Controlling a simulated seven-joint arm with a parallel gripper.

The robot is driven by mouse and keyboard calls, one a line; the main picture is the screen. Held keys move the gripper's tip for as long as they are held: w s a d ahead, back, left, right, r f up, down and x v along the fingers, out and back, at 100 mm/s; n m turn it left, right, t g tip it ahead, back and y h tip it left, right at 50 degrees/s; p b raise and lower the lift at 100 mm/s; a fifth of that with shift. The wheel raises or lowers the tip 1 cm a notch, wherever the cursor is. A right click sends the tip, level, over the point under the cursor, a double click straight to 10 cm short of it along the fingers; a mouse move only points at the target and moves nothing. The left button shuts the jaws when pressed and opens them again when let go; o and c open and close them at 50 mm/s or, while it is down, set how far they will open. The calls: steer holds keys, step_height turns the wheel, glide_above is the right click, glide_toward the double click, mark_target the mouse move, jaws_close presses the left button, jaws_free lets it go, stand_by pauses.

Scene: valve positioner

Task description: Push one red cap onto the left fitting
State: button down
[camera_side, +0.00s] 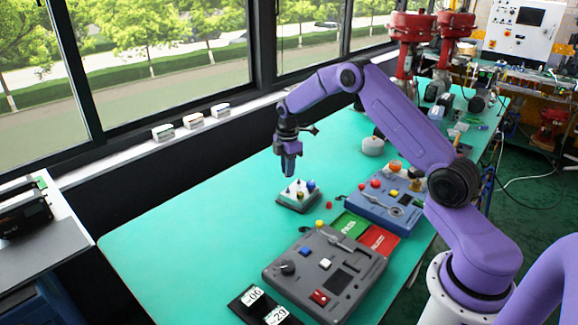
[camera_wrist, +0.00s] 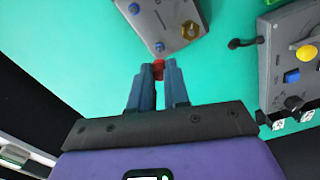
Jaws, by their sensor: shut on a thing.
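My gripper (camera_wrist: 159,68) is shut on a red cap (camera_wrist: 158,67), which shows between the fingertips in the wrist view. In the side view my gripper (camera_side: 289,174) points down above the back left part of a small grey block (camera_side: 298,206) with upright fittings. Another small red cap (camera_side: 329,205) lies on the table right of the block. My fingers partly hide the held cap.
A blue-grey panel (camera_side: 385,208) with knobs stands right of the block, and a dark grey panel (camera_side: 325,272) stands in front. Green (camera_side: 350,225) and red (camera_side: 379,240) mats lie between them. The turquoise table left of the block is clear.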

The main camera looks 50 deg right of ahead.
glide_above(288, 190)
steer(key=shift+f, duration=2.1)
steer(key=shift+f, duration=0.8)
stand_by(0.8)
steer(key=c, duration=1)
jaws_free()
